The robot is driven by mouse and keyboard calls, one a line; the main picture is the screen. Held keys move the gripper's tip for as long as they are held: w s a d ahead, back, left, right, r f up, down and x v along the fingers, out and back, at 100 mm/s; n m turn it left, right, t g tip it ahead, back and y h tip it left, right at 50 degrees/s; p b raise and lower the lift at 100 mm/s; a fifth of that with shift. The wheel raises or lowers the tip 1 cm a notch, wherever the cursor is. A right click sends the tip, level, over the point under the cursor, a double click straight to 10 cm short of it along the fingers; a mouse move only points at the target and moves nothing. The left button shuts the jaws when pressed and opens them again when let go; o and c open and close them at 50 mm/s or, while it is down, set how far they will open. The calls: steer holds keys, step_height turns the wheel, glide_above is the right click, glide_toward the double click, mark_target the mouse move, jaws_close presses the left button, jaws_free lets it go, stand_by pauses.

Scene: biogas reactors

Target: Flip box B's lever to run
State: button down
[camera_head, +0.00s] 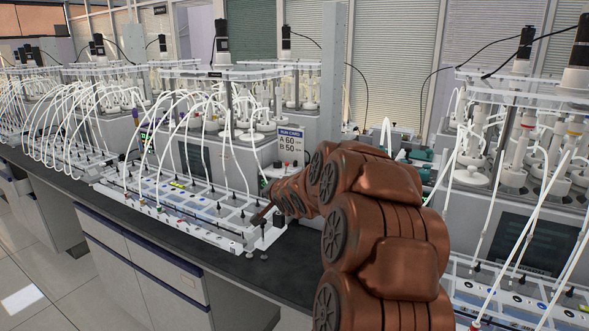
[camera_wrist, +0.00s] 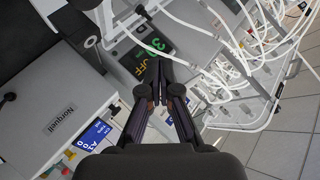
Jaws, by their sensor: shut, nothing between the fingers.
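My gripper (camera_wrist: 157,68) is shut and empty in the wrist view. Its fingertips lie over or just before a dark display (camera_wrist: 142,55) on a grey panel, with green digits and a yellow "OFF". In the head view my arm reaches left over the bench, and the gripper (camera_head: 262,214) is by the right end of a white tubing rack. A run card (camera_head: 291,146) reading "A 60, B 50" stands behind it; part of it also shows in the wrist view (camera_wrist: 92,136).
A grey box marked "Norquell" (camera_wrist: 62,116) is at the wrist view's left. White tubes (camera_wrist: 240,50) crowd its right side. In the head view, the tubing rack (camera_head: 190,205) lies along the dark bench (camera_head: 270,278), and another reactor unit (camera_head: 520,240) stands at the right.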

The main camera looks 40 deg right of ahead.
steer(key=s+d+r+m+t, duration=0.1)
steer(key=d+m+t, duration=0.1)
steer(key=d, duration=0.6)
steer(key=s+d+m+t+b, duration=0.1)
steer(key=s+d+m+t, duration=0.1)
steer(key=d, duration=0.7)
steer(key=shift+d+r+m+t+h, duration=0.35)
steer(key=shift+m+t, duration=0.25)
steer(key=shift+t, duration=0.5)
steer(key=shift+w, duration=0.1)
steer(key=shift+p+x, duration=0.6)
steer(key=shift+x, duration=4.4)
steer(key=shift+a+f, duration=0.15)
steer(key=shift+a, duration=0.55)
steer(key=shift+a+f, duration=0.1)
steer(key=shift+a, duration=0.6)
steer(key=shift+a+f, duration=0.25)
steer(key=shift+a, duration=0.3)
steer(key=shift+a+b, duration=0.2)
steer(key=shift+b, duration=0.1)
